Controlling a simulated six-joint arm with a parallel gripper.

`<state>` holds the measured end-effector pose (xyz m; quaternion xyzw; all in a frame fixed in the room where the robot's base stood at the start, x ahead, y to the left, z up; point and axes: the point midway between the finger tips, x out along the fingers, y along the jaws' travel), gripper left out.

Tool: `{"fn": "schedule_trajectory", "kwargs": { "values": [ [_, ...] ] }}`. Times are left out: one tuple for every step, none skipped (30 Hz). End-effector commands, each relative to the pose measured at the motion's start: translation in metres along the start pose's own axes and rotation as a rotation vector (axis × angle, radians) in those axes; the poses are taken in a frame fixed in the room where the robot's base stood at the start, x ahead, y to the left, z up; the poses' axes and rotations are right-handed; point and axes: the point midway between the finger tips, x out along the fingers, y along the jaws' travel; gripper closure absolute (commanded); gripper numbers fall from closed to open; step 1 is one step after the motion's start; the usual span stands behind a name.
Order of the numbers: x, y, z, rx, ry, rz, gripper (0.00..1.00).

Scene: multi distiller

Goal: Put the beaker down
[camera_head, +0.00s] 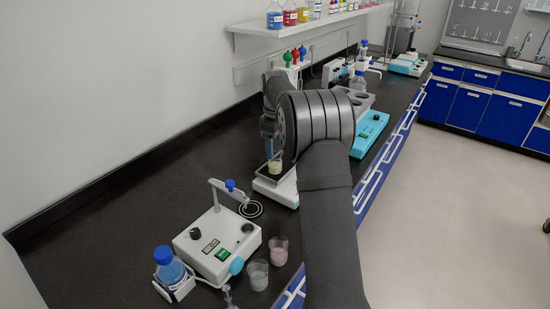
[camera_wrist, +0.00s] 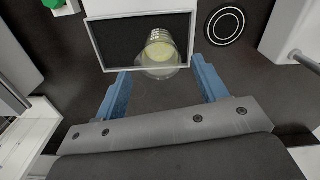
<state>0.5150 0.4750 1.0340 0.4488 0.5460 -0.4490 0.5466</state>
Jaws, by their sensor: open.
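A clear glass beaker with pale yellow contents (camera_head: 275,167) stands upright on the dark square top of a white bench device (camera_head: 284,192). In the wrist view the beaker (camera_wrist: 160,52) shows over the dark plate with its pale frame (camera_wrist: 107,45). My gripper (camera_wrist: 160,74) is open, with one blue finger on each side of the beaker's near part and a visible gap on both sides. In the head view my blue gripper fingers (camera_head: 268,133) show just above the beaker, partly hidden by my arm.
A white device with a raised arm (camera_head: 217,243), a blue-capped bottle (camera_head: 169,266), a clear beaker (camera_head: 258,275) and a pink beaker (camera_head: 279,250) stand nearer. A circular mark (camera_head: 250,209) lies on the bench. A turquoise device (camera_head: 369,135) stands right of my arm. The left bench is clear.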

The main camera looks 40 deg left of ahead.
Motion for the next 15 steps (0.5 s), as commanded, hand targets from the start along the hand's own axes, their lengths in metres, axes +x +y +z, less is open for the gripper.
{"fn": "schedule_trajectory", "kwargs": {
  "values": [
    [-0.012, 0.001, 0.000, 0.000, 0.002, 0.003, 0.34],
    [-0.017, 0.001, 0.000, 0.000, 0.002, 0.003, 0.34],
    [-0.024, 0.001, 0.000, 0.000, 0.002, 0.003, 0.34],
    [-0.029, 0.000, 0.000, 0.000, 0.002, 0.003, 0.34],
    [-0.033, 0.001, 0.000, 0.000, 0.002, 0.003, 0.34],
    [-0.037, 0.000, 0.000, 0.000, 0.001, 0.002, 0.34],
    [-0.040, 0.000, 0.000, 0.000, 0.001, 0.001, 0.34],
    [-0.043, 0.000, 0.000, 0.000, 0.001, 0.001, 0.34],
    [-0.045, 0.000, 0.000, 0.000, 0.001, 0.001, 0.34],
    [-0.046, 0.000, 0.000, 0.000, 0.001, 0.001, 0.34],
    [-0.047, 0.000, 0.000, 0.000, 0.000, 0.000, 0.34],
    [-0.048, 0.000, 0.000, 0.000, 0.000, 0.000, 0.34],
    [-0.049, 0.000, 0.000, 0.000, 0.000, -0.001, 0.34],
    [-0.049, 0.000, 0.000, 0.000, 0.000, -0.001, 0.34],
    [-0.049, 0.000, 0.000, 0.000, 0.000, -0.001, 0.34]
  ]
}}
